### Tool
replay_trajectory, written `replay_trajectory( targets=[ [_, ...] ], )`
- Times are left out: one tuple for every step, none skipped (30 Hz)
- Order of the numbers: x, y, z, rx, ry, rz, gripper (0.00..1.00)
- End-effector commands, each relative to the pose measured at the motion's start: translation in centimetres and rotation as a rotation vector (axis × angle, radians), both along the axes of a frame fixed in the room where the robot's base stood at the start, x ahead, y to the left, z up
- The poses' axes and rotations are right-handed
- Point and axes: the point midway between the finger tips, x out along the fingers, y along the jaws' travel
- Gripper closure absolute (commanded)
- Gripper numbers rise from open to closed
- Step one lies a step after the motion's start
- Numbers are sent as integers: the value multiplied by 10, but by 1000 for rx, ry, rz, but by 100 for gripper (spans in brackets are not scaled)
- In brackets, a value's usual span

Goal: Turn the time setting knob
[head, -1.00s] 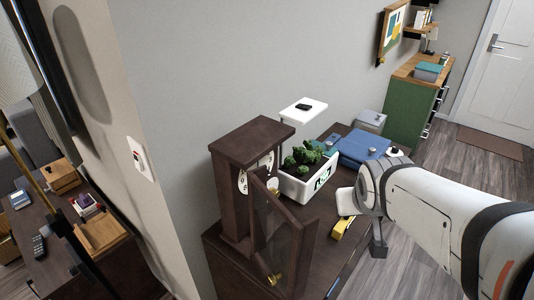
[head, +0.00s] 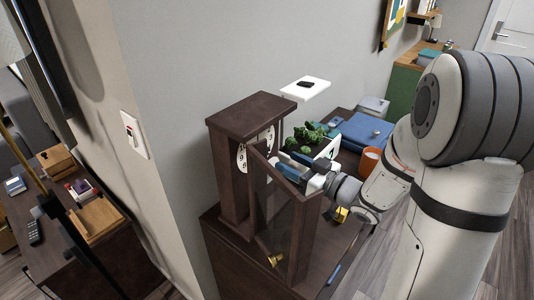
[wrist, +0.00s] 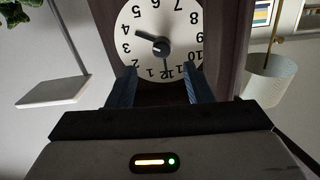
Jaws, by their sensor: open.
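The brown wooden clock (head: 251,115) stands on the dark cabinet, its glazed door (head: 275,215) swung open. Its white dial (head: 242,158) is partly hidden by the door in the head view. In the wrist view the dial (wrist: 134,23) appears upside down, with a dark round knob (wrist: 161,48) at its centre and black hands. My gripper (head: 292,165) is open and empty, in front of the dial beside the open door. In the wrist view my gripper's (wrist: 159,82) blue fingers stand either side below the knob, apart from it.
A planter with green plants (head: 312,135), a blue box (head: 362,133) and an orange cup (head: 369,160) stand right of the clock. A white shelf (head: 306,88) is behind. The open door's edge stands close to my gripper. A wall switch (head: 132,134) is at left.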

Motion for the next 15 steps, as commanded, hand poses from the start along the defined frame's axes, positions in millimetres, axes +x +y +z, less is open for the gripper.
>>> replay_trajectory(
  targets=[
    [1,4,0,5,-1,8,54],
    [3,7,1,6,0,11,54],
    [6,11,1,8,0,13,54],
    [9,14,1,8,0,12,54],
    [12,18,2,7,-1,14,54],
    [16,24,2,7,-1,13,54],
    [19,27,2,6,0,13,54],
    [22,31,2,6,1,13,54],
    [27,36,2,6,-1,12,54],
    [29,40,2,6,-1,13,54],
    [32,44,2,6,-1,12,54],
    [36,47,2,6,-1,11,54],
    [38,50,2,5,-2,12,54],
    [40,52,2,5,-2,11,54],
    [43,55,1,6,-1,9,54]
  ],
)
